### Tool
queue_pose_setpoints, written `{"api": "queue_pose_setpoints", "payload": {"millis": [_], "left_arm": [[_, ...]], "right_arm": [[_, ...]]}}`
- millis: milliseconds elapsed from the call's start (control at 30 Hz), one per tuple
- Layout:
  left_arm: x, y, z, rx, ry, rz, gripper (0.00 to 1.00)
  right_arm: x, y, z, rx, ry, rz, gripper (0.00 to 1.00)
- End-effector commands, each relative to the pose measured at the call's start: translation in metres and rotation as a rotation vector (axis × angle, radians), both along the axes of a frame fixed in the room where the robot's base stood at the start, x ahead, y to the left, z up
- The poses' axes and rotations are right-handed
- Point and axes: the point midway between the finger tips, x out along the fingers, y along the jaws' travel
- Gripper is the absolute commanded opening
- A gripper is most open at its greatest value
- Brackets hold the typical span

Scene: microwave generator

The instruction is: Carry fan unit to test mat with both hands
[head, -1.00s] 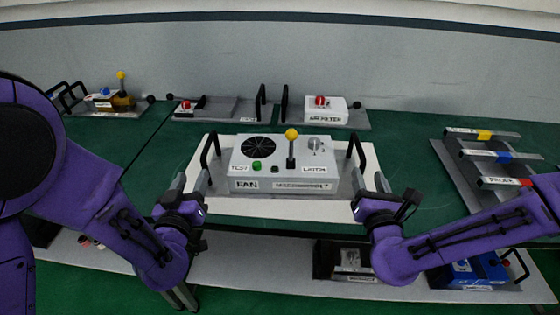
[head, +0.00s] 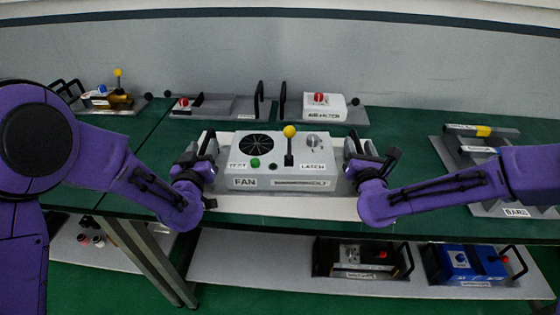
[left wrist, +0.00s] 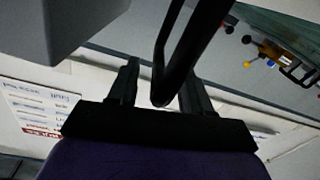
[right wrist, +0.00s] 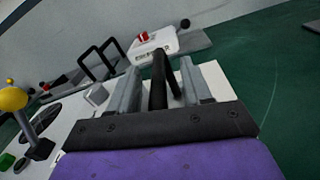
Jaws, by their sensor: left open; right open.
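The fan unit (head: 283,172) is a white box with a round black grille, a green button, a yellow-knobbed lever and a grey dial. It sits on a white mat (head: 240,205) on the green table. My left gripper (head: 200,160) is at its left handle; in the left wrist view the black handle (left wrist: 175,60) passes between the open fingers. My right gripper (head: 362,160) is at its right handle; in the right wrist view the black handle (right wrist: 159,80) stands between the open fingers. Whether the fingers touch the handles cannot be told.
A rack with coloured bars (head: 470,150) is at right. A lower shelf (head: 225,262) holds a black unit (head: 345,258) and a blue unit (head: 462,260).

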Motion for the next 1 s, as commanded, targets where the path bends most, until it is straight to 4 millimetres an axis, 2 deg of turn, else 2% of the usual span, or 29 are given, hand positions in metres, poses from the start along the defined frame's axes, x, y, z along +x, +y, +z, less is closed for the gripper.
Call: {"api": "queue_pose_setpoints", "payload": {"millis": [67,100,233,267,1000], "left_arm": [[-0.0002,0.0001,0.0,0.0,0.0,0.0,0.49],[-0.0003,0.0001,0.0,0.0,0.0,0.0,0.46],[-0.0004,0.0001,0.0001,0.0,0.0,0.0,0.04],[-0.0004,0.0001,0.0001,0.0,0.0,0.0,0.0],[-0.0009,-0.0018,0.0004,-0.002,-0.001,-0.004,0.0]], "right_arm": [[-0.0001,0.0001,0.0,0.0,0.0,0.0,0.49],[-0.0002,0.0001,0.0,0.0,0.0,0.0,0.46],[-0.0002,0.0002,0.0,0.0,0.0,0.001,0.03],[-0.0003,0.0003,0.0001,0.0,0.0,0.001,0.0],[-0.0004,0.0021,0.0003,0.002,0.0,0.004,0.0]]}}
